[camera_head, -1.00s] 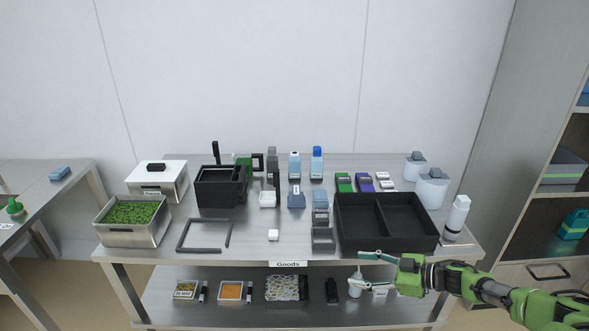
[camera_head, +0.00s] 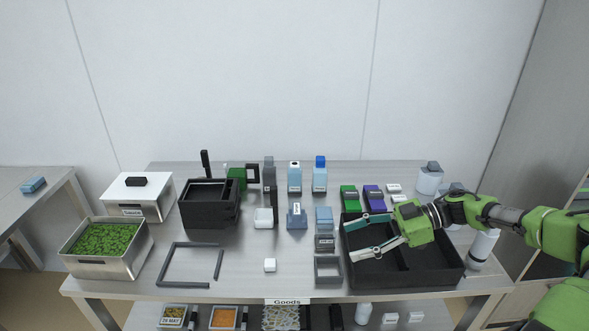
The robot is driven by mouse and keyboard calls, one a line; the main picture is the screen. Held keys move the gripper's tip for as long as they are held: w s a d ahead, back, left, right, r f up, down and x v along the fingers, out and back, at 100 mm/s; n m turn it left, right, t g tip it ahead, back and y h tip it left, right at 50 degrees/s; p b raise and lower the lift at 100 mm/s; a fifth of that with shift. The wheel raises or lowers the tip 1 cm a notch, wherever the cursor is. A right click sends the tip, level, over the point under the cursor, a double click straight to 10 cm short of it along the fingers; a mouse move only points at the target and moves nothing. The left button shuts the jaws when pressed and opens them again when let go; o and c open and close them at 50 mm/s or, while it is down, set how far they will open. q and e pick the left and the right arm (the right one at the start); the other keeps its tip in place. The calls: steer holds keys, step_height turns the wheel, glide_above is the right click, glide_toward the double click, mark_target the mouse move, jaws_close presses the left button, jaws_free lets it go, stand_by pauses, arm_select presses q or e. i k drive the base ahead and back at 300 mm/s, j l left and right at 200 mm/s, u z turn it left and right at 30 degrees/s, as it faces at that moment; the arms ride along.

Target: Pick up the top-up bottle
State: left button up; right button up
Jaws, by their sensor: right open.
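Bottle-like items stand upright on the steel table; I cannot read which one is the top-up bottle. A pale bottle with a blue cap (camera_head: 320,176) stands at the back middle, and a pale blue bottle with a white, dark-centred top (camera_head: 294,178) stands left of it. A white bottle (camera_head: 483,247) stands at the right, partly behind my right arm. My right gripper (camera_head: 361,236) is open and empty, its fingers pointing left over the black divided tray (camera_head: 440,279), apart from these bottles. My left gripper is out of view.
Steel table (camera_head: 240,278) holds a black sealer-like unit (camera_head: 209,216), a bin of green leaves (camera_head: 122,264), a dark frame (camera_head: 163,265) and small blue and white blocks. Green and purple packs (camera_head: 373,199) stand behind the black tray. The front middle has free room.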

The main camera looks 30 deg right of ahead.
mark_target(294, 168)
steer(key=i+l, duration=1.1)
steer(key=i, duration=0.1)
